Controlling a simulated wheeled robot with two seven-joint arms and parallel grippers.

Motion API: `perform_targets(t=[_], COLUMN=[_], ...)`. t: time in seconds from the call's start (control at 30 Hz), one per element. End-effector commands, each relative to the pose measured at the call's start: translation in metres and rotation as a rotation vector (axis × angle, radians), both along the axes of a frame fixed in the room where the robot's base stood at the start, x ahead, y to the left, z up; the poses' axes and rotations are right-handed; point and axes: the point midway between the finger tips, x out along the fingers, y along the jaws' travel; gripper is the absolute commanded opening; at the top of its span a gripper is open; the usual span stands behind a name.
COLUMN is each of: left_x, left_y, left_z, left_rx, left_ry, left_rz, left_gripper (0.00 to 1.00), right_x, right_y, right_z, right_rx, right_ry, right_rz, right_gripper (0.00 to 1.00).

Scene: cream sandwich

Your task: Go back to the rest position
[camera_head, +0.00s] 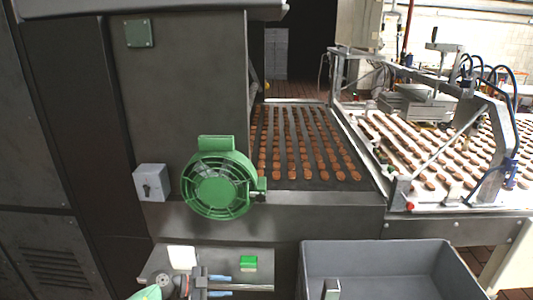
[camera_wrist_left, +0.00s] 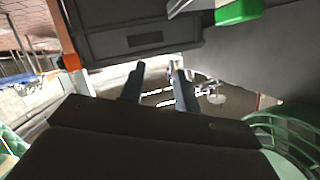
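My left gripper (camera_head: 226,286) is at the bottom of the head view, low in front of the machine, with its blue-tipped fingers pointing right. In the left wrist view its two dark fingers (camera_wrist_left: 158,67) stand apart with nothing between them, so it is open and empty. It is to the left of the grey bin and apart from it. Rows of brown round biscuits (camera_head: 304,145) lie on the conveyor behind.
A grey bin (camera_head: 385,259) stands at the lower right; it also shows in the left wrist view (camera_wrist_left: 130,38). A green fan housing (camera_head: 217,186) sticks out above my left gripper. A green block (camera_head: 249,263) and a white plate (camera_head: 181,257) are on the ledge near the gripper.

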Motion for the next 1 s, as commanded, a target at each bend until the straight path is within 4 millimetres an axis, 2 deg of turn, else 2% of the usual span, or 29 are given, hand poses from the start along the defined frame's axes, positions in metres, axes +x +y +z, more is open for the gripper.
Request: perform_targets(t=[0.03, 0.13, 0.27, 0.37, 0.47, 0.57, 0.7, 0.77, 0.9, 0.97, 1.0], left_x=[0.001, 0.008, 0.013, 0.009, -0.007, -0.032, -0.079, -0.103, -0.165, -0.194, -0.214], left_y=[-0.006, -0.007, 0.008, 0.027, 0.049, 0.067, 0.084, 0.089, 0.093, 0.092, 0.09], left_z=[-0.009, -0.026, -0.063, -0.105, -0.159, -0.211, -0.281, -0.309, -0.368, -0.391, -0.405], left_rx=[-0.082, -0.209, -0.303, -0.315, -0.276, -0.203, -0.073, -0.012, 0.134, 0.196, 0.239], left_ry=[-0.016, -0.056, -0.068, -0.042, 0.02, 0.102, 0.241, 0.307, 0.471, 0.546, 0.598], left_rz=[0.066, 0.229, 0.484, 0.696, 0.905, 1.069, 1.238, 1.29, 1.375, 1.396, 1.404], left_gripper=[0.32, 0.32, 0.32, 0.32, 0.32, 0.32, 0.32, 0.32, 0.32, 0.32, 0.32], right_x=[-0.003, -0.005, -0.001, 0.003, 0.008, 0.011, 0.013, 0.012, 0.011, 0.009, 0.008], right_y=[0.0, 0.0, 0.0, 0.0, 0.0, 0.0, 0.0, 0.0, 0.0, 0.0, 0.0], right_z=[-0.001, -0.001, 0.0, 0.001, 0.002, 0.003, 0.003, 0.003, 0.003, 0.002, 0.002], right_rx=[0.0, 0.0, 0.0, 0.0, -0.001, 0.0, 0.0, 0.0, 0.0, 0.0, -0.001], right_ry=[0.003, 0.005, 0.002, -0.003, -0.008, -0.011, -0.012, -0.012, -0.011, -0.009, -0.008], right_rz=[0.0, 0.0, 0.0, 0.0, 0.001, 0.001, 0.0, 0.0, 0.001, 0.001, 0.001], right_gripper=[0.36, 0.36, 0.36, 0.36, 0.36, 0.36, 0.36, 0.36, 0.36, 0.36, 0.36])
